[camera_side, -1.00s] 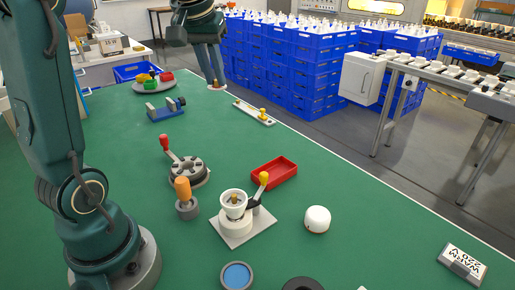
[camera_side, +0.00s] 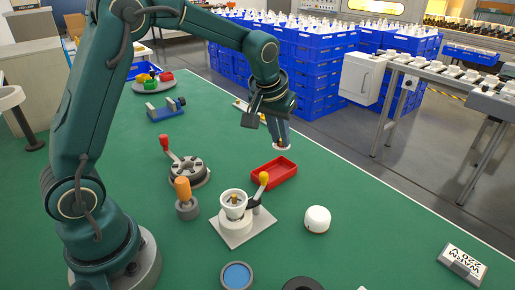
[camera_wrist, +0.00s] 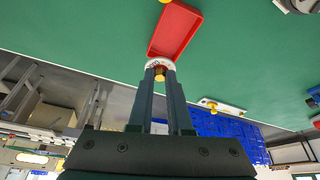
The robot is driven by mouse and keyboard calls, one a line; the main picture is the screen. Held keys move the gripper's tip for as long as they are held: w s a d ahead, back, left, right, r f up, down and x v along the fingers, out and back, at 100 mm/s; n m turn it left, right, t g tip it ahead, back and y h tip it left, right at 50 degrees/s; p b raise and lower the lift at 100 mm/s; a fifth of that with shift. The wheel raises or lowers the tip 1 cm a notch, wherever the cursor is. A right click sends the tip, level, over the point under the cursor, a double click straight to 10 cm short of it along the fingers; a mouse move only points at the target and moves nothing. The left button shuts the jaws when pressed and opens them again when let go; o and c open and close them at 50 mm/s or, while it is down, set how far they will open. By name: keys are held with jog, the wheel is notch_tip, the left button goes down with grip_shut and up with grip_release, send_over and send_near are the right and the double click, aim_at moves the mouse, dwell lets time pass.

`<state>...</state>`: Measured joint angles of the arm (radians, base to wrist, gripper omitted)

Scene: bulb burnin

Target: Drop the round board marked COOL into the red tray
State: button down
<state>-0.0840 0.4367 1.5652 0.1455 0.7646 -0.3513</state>
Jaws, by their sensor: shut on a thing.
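My gripper (camera_side: 280,139) is shut on a small round white board (camera_side: 283,148) with a yellow part at its middle. The board (camera_wrist: 155,63) also shows between my fingertips (camera_wrist: 160,75) in the wrist view. Dark marks show on its face, too small to read. The red tray (camera_side: 270,173) lies on the green table, open and empty. In the side view the held board is above the table, just behind the tray's far right end. In the wrist view the tray (camera_wrist: 178,30) lies just beyond the board.
A white rounded block (camera_side: 317,219) stands front right. A dark round fixture (camera_side: 188,171) with a red-knobbed lever is left. A white strip with a yellow knob (camera_wrist: 220,107) lies behind.

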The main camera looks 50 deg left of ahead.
jog(key=shift+f, duration=1.1)
jog(key=c, duration=0.8)
grip_release()
jog(key=shift+o, duration=0.2)
jog(key=shift+r, duration=0.1)
